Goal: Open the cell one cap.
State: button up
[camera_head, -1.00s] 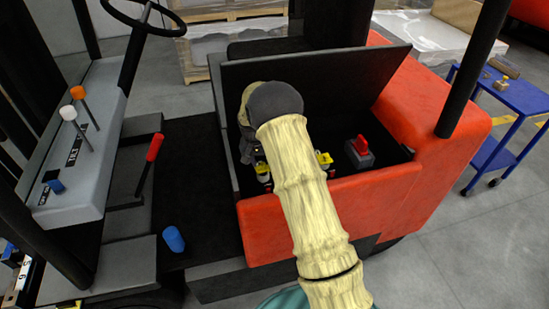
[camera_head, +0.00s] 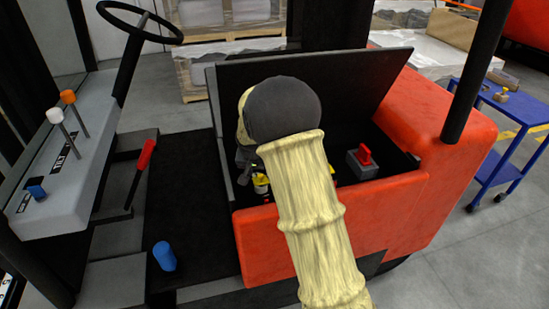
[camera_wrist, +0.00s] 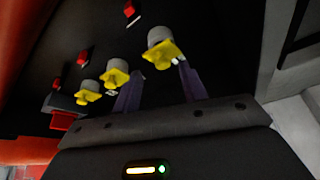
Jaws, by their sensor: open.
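Several yellow caps sit in the open battery bay, seen in the wrist view as one nearest cap (camera_wrist: 162,52) and two others, a middle cap (camera_wrist: 115,77) and a far cap (camera_wrist: 88,96). Each has a pale grey cylinder at it. I cannot tell which is cell one. My gripper (camera_wrist: 157,82) is open, its two purple fingers apart, with the nearest cap just beyond the right fingertip. No cap is between the fingers.
The bay's black lid (camera_head: 335,85) stands open behind my arm. The red body wall (camera_head: 262,240) borders the bay in front. A red switch on a grey box (camera_head: 363,160) is right of my arm.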

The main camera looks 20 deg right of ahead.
jog(key=v, duration=1.4)
jog(key=s+d+r+n+g+y+p, duration=0.1)
jog(key=s+d+r+n+p, duration=0.1)
jog(key=s+r+p, duration=0.4)
jog(key=s+p, duration=0.5)
jog(key=shift+s+d+r+p, duration=0.15)
jog(key=shift+s+r+p, duration=0.05)
jog(key=shift+s+p, duration=0.2)
